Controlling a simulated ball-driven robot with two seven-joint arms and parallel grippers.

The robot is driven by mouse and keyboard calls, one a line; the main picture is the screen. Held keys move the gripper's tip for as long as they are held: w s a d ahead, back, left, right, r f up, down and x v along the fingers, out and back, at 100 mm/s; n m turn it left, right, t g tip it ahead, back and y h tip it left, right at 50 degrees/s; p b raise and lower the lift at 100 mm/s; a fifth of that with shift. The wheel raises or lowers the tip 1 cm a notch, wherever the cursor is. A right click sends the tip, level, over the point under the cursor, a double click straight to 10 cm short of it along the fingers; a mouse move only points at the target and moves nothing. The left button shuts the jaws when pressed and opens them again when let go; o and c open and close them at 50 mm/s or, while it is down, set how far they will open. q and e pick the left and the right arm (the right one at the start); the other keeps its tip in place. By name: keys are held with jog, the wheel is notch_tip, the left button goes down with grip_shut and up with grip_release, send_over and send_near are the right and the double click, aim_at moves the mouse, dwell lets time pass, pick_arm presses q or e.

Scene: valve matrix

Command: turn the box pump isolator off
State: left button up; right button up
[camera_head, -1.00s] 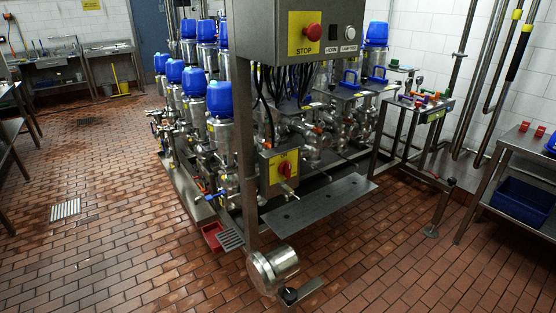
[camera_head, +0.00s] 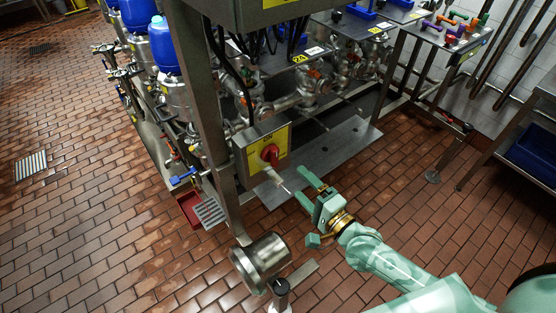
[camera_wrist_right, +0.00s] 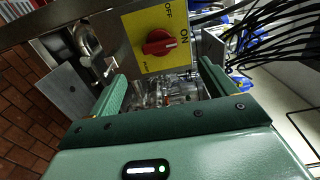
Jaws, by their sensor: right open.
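The box pump isolator is a grey box with a yellow plate (camera_head: 277,143) and a red rotary knob (camera_head: 270,154), on the frame post in the head view. The wrist view shows the red knob (camera_wrist_right: 158,42) close up, its grip lying sideways and pointing toward the ON mark, with OFF printed near the picture's top edge. My right gripper (camera_head: 299,184) is open and empty, in front of and a little below the isolator, apart from the knob. Its two fingers (camera_wrist_right: 162,72) frame the space below the knob in the wrist view. My left gripper is not in view.
A steel post (camera_head: 205,110) stands left of the isolator. A round steel housing (camera_head: 261,258) is below. A metal plate (camera_head: 345,140) lies behind the gripper. Pipes and valves crowd behind the box. Black cables (camera_wrist_right: 275,35) hang at right in the wrist view.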

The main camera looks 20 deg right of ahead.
aim_at(277, 160)
jog(key=b+x, duration=0.1)
jog(key=x, duration=0.9)
jog(key=shift+w+a+f, duration=0.1)
jog(key=shift+w+a, duration=0.05)
jog(key=shift+w, duration=0.2)
jog(key=c, duration=1)
